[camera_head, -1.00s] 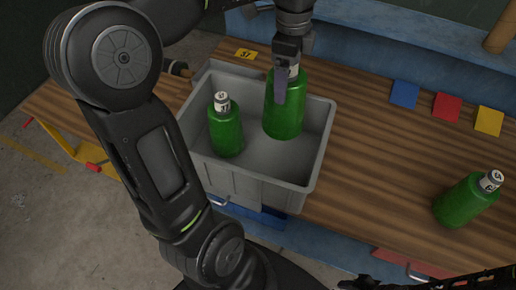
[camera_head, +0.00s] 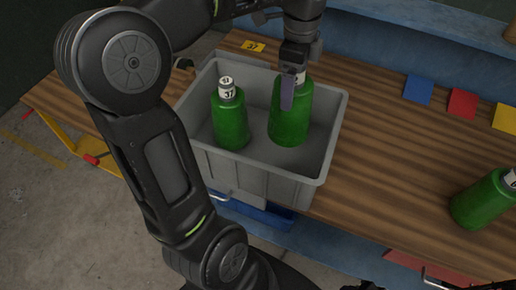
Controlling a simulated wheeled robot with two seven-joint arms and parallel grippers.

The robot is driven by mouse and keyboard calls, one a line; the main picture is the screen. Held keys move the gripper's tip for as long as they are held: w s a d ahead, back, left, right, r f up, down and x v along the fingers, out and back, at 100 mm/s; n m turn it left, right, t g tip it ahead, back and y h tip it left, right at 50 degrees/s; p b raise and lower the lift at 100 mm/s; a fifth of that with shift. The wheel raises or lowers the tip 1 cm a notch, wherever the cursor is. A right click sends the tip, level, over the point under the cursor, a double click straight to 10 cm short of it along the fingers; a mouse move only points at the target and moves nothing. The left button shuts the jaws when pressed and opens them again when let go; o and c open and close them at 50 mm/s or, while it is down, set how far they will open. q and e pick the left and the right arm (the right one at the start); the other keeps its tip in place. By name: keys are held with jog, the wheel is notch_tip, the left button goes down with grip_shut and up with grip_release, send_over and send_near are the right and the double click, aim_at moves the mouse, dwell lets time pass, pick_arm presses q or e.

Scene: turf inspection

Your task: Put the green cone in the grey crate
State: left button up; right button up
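No clear cone shape shows; the green things are bottle-shaped, with white numbered necks. One green bottle (camera_head: 290,118) is inside the grey crate (camera_head: 258,184), in its right half. My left gripper (camera_head: 287,92) is shut on its neck from above. The far finger is hidden, and I cannot tell whether the bottle touches the crate floor. A second green bottle (camera_head: 230,122) stands upright in the crate's left half. A third green bottle (camera_head: 483,200) is on the table at the right, cut by the picture edge. My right gripper is not in view.
The crate stands on a wooden table (camera_head: 375,170). Blue (camera_head: 418,89), red (camera_head: 463,103) and yellow (camera_head: 507,119) squares lie at the back right. The table between crate and third bottle is clear.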

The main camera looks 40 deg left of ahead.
pick_arm(q)
jog(key=shift+r, duration=0.1)
notch_tip(320, 180, down, 6)
dwell(0.5)
jog(key=shift+f, duration=0.2)
jog(key=shift+f, duration=1.85)
jog(key=o, duration=2)
jog(key=shift+f, duration=0.15)
jog(key=shift+c, duration=0.2)
